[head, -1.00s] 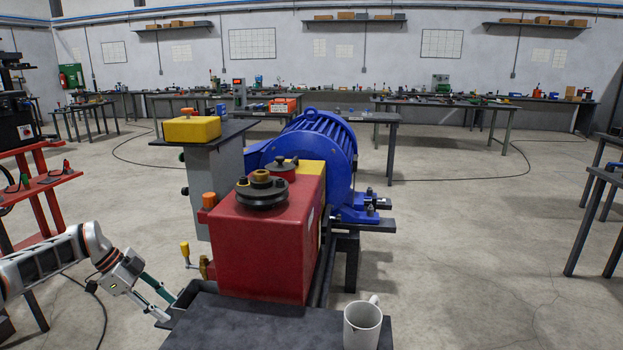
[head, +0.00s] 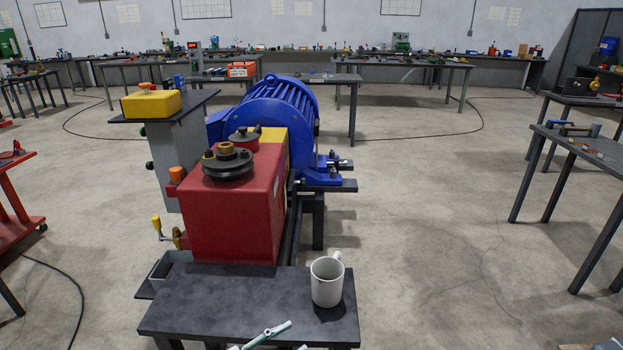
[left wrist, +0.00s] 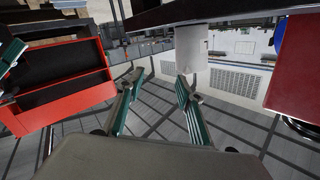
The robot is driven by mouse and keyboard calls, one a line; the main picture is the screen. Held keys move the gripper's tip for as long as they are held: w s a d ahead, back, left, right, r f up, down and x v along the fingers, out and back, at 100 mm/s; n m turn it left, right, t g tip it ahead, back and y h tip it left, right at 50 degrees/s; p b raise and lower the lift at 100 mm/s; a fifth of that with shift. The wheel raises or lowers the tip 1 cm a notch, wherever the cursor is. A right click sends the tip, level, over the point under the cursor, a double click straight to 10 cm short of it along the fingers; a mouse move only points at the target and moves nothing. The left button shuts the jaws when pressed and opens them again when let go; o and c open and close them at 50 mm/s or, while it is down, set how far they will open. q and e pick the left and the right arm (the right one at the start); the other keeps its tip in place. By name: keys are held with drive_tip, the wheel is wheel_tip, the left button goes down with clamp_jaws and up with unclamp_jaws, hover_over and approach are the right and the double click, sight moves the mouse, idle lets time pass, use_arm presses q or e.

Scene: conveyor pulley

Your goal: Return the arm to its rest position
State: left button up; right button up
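My left gripper (head: 293,335) shows only in part at the bottom edge of the head view, over the near edge of the dark table (head: 200,318). In the left wrist view its two green-sided fingers (left wrist: 157,85) stand apart with nothing between them. A white mug (head: 326,285) stands upright on the table, beyond and to the right of the gripper and apart from it. The left wrist view looks upside down and shows the mug (left wrist: 193,48) beyond the fingertips.
A red housing (head: 233,215) with a dark pulley (head: 228,162) on top stands behind the table's near part. A blue motor (head: 280,110) is behind it. A red cart (head: 18,215) is at the left, workbenches (head: 575,150) at the right. Open floor lies between.

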use_arm(q)
drive_tip(key=s+a+f+n+y+p, duration=0.1)
drive_tip(key=s+a+f+n+y, duration=0.1)
drive_tip(key=s, duration=0.5)
drive_tip(key=s+a+f+n+y+p, duration=0.1)
drive_tip(key=s+a+f+n+y, duration=0.2)
drive_tip(key=s+a, duration=0.4)
drive_tip(key=s+a+f+n+y+p, duration=0.1)
drive_tip(key=s+a+n+y, duration=0.3)
drive_tip(key=s, duration=0.4)
drive_tip(key=shift+a+f+n+y, duration=0.4)
drive_tip(key=shift+a+f+y, duration=0.35)
drive_tip(key=shift+y, duration=0.35)
use_arm(e)
drive_tip(key=shift+s+r, duration=0.4)
drive_tip(key=shift+s, duration=0.45)
drive_tip(key=shift+w+r, duration=0.2)
drive_tip(key=shift+r, duration=0.15)
drive_tip(key=shift+s+f, duration=0.1)
drive_tip(key=shift+f, duration=0.15)
drive_tip(key=shift+r, duration=0.1)
